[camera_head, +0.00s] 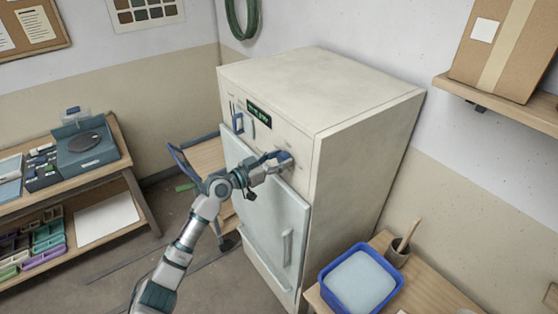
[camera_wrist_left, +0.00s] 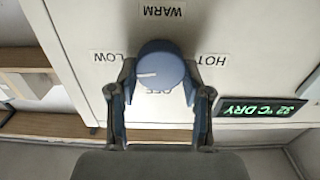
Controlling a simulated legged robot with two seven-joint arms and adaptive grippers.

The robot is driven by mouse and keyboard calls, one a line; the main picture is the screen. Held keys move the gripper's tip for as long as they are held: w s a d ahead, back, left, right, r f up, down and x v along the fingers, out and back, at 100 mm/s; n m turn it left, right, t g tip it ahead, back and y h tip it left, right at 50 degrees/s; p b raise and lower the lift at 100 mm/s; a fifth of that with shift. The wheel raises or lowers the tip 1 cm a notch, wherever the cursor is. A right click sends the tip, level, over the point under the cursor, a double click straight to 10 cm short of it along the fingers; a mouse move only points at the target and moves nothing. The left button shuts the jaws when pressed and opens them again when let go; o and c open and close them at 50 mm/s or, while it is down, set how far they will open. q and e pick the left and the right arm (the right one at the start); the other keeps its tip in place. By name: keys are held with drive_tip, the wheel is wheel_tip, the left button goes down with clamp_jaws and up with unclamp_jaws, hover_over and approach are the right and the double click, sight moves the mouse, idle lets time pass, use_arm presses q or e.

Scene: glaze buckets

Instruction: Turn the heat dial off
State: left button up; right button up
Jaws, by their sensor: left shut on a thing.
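The heat dial (camera_wrist_left: 160,68) is a round blue knob on the cream front panel of the cabinet (camera_head: 370,140). In the left wrist view the panel shows upside down, with labels WARM, LOW, HOT and a partly covered one, likely OFF, below the knob. The dial's white mark points left, roughly toward the LOW side and slightly below it. My left gripper (camera_wrist_left: 160,97) has a finger on each side of the dial and is shut on it. In the head view my left gripper (camera_head: 277,160) is at the panel and mostly hides the dial. My right gripper is not in view.
A green display (camera_wrist_left: 262,107) reads 32 °C DRY beside the dial. The cabinet door (camera_head: 265,205) is shut below the panel, with a pale handle (camera_head: 287,247). A blue tub (camera_head: 360,280) stands on a table at the lower right. A shelf with a box (camera_head: 510,45) is at the upper right.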

use_arm(q)
drive_tip(key=shift+f, duration=0.2)
drive_tip(key=shift+n, duration=0.3)
drive_tip(key=n+p, duration=0.1)
drive_tip(key=n, duration=0.2)
drive_tip(key=shift+f+n, duration=0.15)
drive_tip(key=shift+n, duration=0.15)
drive_tip(key=n+p, duration=0.2)
drive_tip(key=n, duration=0.1)
drive_tip(key=shift+w+f+n, duration=0.1)
drive_tip(key=shift+f+n, duration=0.05)
drive_tip(key=shift+n, duration=0.15)
drive_tip(key=n+p, duration=0.3)
drive_tip(key=n, duration=0.2)
drive_tip(key=n+p, duration=0.2)
drive_tip(key=n, duration=0.1)
drive_tip(key=shift+w+a+f, duration=0.1)
drive_tip(key=shift+f, duration=0.05)
drive_tip(key=shift+n+p, duration=0.75)
drive_tip(key=shift+n, duration=0.25)
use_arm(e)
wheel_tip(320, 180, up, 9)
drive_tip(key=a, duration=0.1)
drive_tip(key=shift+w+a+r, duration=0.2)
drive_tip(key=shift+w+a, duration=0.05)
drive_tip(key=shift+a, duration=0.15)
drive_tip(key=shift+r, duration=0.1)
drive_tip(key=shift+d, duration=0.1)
